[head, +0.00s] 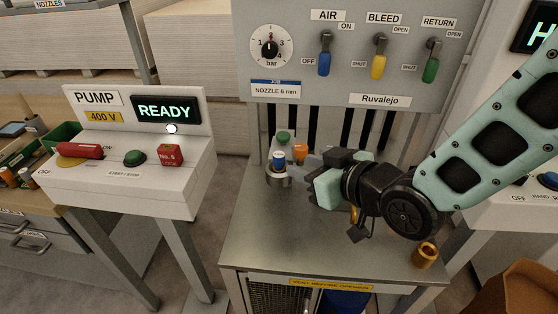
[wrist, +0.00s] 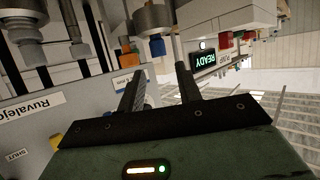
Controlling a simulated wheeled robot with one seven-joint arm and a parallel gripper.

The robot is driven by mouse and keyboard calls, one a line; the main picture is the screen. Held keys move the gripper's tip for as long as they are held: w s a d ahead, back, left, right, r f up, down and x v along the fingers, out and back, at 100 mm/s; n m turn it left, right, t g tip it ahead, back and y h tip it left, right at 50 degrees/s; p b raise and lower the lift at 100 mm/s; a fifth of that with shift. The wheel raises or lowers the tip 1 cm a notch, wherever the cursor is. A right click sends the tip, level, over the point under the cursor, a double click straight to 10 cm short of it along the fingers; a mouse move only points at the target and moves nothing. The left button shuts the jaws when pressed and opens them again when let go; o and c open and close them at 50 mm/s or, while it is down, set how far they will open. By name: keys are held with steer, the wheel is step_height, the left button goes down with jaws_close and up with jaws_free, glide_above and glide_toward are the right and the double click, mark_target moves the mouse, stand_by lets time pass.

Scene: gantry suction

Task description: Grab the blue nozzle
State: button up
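The blue nozzle (head: 279,159) stands upright in a grey metal holder (head: 278,181) on the bench, left of my gripper (head: 312,174) in the head view. In the wrist view the blue nozzle (wrist: 157,47) shows beyond the gap between the two fingers of my gripper (wrist: 158,75), with the metal holder (wrist: 154,17) around its other end. The fingers are apart, with nothing between them. They point toward the nozzle and do not appear to touch it. In the head view my gripper's dark fingers are small and partly merged with the background.
An orange nozzle (head: 301,152) and a green-topped one (head: 283,137) stand close behind the blue one. A brass cup (head: 425,254) sits on the bench (head: 270,238) at right. A panel with levers (head: 355,50) rises behind. The bench's front left is clear.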

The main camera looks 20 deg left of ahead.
mark_target(283, 158)
steer(key=shift+p+x, duration=1.3)
steer(key=shift+x, duration=2.4)
steer(key=shift+w+d, duration=0.1)
steer(key=shift+w, duration=0.05)
jaws_close()
